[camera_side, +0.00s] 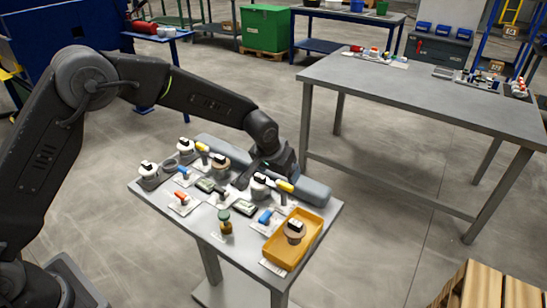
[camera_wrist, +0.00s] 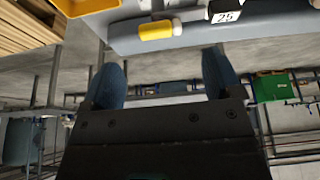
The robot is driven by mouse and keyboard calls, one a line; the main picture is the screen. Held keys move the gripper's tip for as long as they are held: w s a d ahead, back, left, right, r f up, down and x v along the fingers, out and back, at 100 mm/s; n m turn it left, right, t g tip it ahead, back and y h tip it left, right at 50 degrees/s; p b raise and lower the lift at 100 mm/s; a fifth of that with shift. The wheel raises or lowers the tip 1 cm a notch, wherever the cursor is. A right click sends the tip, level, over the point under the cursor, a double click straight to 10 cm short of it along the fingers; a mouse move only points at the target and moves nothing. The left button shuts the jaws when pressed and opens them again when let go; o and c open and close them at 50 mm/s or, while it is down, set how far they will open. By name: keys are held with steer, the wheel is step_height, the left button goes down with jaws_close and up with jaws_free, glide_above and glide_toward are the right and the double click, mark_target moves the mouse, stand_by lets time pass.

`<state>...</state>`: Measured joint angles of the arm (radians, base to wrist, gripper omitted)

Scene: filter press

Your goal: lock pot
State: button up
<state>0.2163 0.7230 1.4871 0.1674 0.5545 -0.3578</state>
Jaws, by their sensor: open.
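Several small round pots or fittings with black tops stand on the small grey table (camera_side: 262,262) in the side view. I cannot tell which is the pot to lock. A yellow handle (camera_side: 284,186) lies just right of my gripper. In the wrist view my gripper (camera_wrist: 162,77) has its two dark blue fingers wide apart with nothing between them. A yellow handle with a white end (camera_wrist: 158,30) lies beyond them.
A long grey rounded bar (camera_side: 310,188) runs along the table's back edge. Several small tools with red, blue and green parts crowd the tabletop. A larger grey table (camera_side: 430,95) stands behind to the right. Wooden pallets (camera_side: 490,290) are at the lower right.

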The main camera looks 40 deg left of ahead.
steer(key=v, duration=0.7)
steer(key=shift+s+r, duration=0.1)
steer(key=s+a+r, duration=0.3)
steer(key=s+r, duration=0.2)
steer(key=s, duration=0.2)
steer(key=s+a+r+t, duration=0.1)
steer(key=s+a+r, duration=0.25)
steer(key=s, duration=0.45)
steer(key=s+a+r, duration=0.3)
steer(key=s+r, duration=0.2)
steer(key=s, duration=0.2)
steer(key=s+a+f, duration=0.1)
steer(key=s, duration=0.8)
steer(key=shift+s+f, duration=0.2)
steer(key=shift+f, duration=0.2)
